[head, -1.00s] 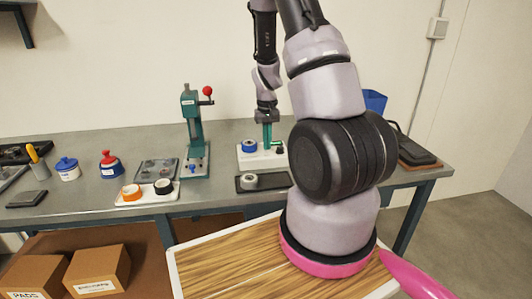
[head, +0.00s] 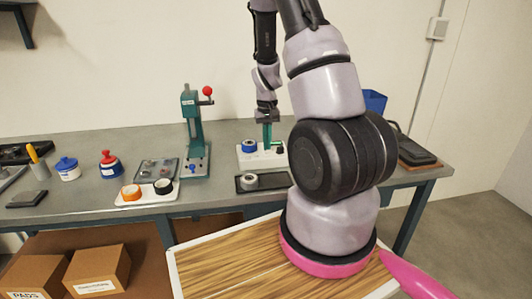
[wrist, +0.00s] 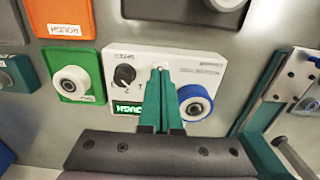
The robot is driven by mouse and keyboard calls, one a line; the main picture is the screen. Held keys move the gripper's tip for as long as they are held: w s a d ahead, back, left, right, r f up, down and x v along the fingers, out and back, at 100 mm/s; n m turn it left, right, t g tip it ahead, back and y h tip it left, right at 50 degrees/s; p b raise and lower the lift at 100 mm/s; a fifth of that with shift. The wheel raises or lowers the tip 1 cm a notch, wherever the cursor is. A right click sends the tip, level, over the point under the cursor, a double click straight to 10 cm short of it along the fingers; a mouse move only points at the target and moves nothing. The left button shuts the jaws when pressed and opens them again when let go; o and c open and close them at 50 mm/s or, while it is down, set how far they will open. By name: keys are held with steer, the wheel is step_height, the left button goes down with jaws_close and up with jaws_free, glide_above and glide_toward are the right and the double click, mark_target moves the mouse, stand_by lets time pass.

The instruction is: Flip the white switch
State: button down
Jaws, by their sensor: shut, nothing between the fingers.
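A white control panel (wrist: 140,62) lies under my gripper in the wrist view; it also shows on the bench in the head view (head: 246,160). It carries a black knob (wrist: 124,75) and a green label (wrist: 127,108). In the head view my gripper (head: 267,140) stands over the panel.
A green block with a white wheel (wrist: 74,83) and an orange block (wrist: 62,18) lie left of the panel in the wrist view. A teal press (head: 194,135) stands left on the bench. A black tray (head: 275,181) lies in front, and a blue bin (head: 375,101) stands right.

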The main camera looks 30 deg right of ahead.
steer(key=shift+f, duration=0.9)
stand_by(0.8)
steer(key=shift+r, duration=3.5)
step_height(320, 180, up, 19)
steer(key=t+y, duration=0.1)
steer(key=t, duration=0.3)
glide_above(266, 153)
steer(key=s+a, duration=0.6)
steer(key=a, duration=0.1)
steer(key=s+a+r+t, duration=0.1)
steer(key=s+a+r, duration=0.2)
steer(key=s+r, duration=0.2)
steer(key=s+a+r+m+t+y, duration=0.1)
steer(key=s+a+r+t, duration=0.1)
steer(key=s+r, duration=0.3)
steer(key=s+a, duration=0.1)
steer(key=s, duration=0.3)
steer(key=shift+r, duration=0.15)
